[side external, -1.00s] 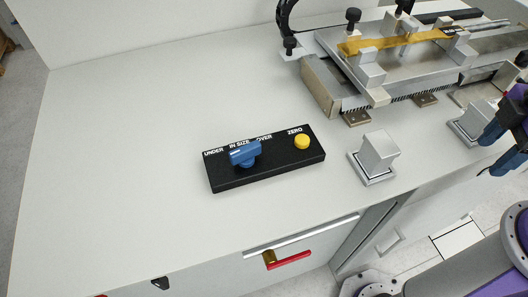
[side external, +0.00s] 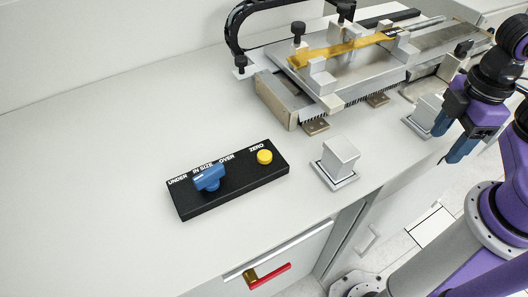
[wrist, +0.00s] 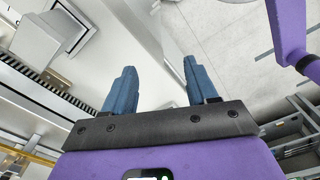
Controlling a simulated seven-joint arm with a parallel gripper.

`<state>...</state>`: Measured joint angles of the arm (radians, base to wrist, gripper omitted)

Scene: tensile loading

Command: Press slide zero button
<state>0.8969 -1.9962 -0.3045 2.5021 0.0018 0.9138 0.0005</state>
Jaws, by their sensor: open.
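A black control box (side external: 228,184) lies on the light worktop in the side external view. The yellow ZERO button (side external: 264,157) is at its right end. A blue selector knob (side external: 209,178) sits left of the button, by the labels UNDER, IN SIZE and OVER. My gripper (side external: 455,137) is at the right, beyond the worktop's front edge and well away from the box. In the wrist view, its two blue fingers (wrist: 157,95) are apart with nothing between them. The control box does not show in the wrist view.
A metal slide fixture (side external: 340,70) with a yellow specimen (side external: 335,51) stands at the back. A metal block (side external: 339,158) stands between the box and my gripper; another (side external: 424,112) is close to my gripper. The worktop left of the box is clear.

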